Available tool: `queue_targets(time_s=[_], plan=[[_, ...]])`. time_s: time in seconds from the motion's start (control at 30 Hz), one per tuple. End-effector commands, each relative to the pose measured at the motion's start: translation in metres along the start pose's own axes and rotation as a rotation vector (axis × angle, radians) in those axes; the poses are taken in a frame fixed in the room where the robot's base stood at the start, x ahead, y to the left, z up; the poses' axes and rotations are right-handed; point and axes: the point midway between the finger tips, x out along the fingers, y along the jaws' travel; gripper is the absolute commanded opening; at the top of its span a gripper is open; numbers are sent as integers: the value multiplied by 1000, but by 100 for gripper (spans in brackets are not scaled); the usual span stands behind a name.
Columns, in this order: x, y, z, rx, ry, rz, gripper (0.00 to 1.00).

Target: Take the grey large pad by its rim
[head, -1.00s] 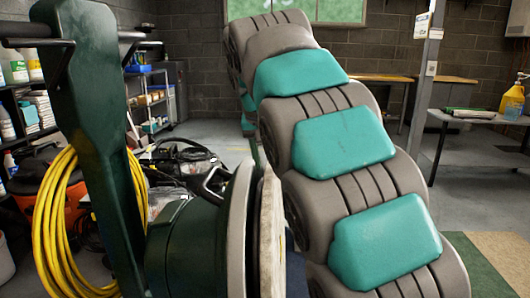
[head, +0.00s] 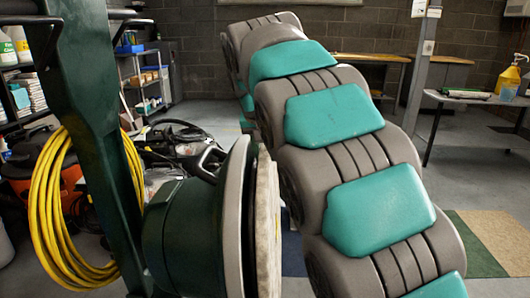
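A floor buffer (head: 180,235) with a dark green body and handle column stands tilted at left centre in the head view. A thick, pale off-white round pad (head: 267,225) is seen edge-on against the right face of its disc. I cannot tell whether this is the grey large pad; no other pad is clearly visible. My grey and teal arm crosses the centre and right, just beside the pale pad, and hides what lies behind it. My gripper is not in view.
A yellow cable (head: 45,205) hangs in coils on the buffer's left side. Shelves (head: 145,85) with bottles and boxes stand at back left. A table (head: 475,97) with a yellow pump bottle (head: 509,80) stands at right. Open floor (head: 470,180) shows at right.

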Motion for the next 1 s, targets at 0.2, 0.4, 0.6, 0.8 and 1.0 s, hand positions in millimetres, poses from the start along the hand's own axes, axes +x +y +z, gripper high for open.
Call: queue_targets(time_s=[0.2,0.4,0.6,0.8,1.0], plan=[[0,0,0,0,0,0,0],[0,0,0,0,0,0,0],[0,0,0,0,0,0,0],[0,6,0,1,0,0,0],[-1,15,0,0,0,1,0]])
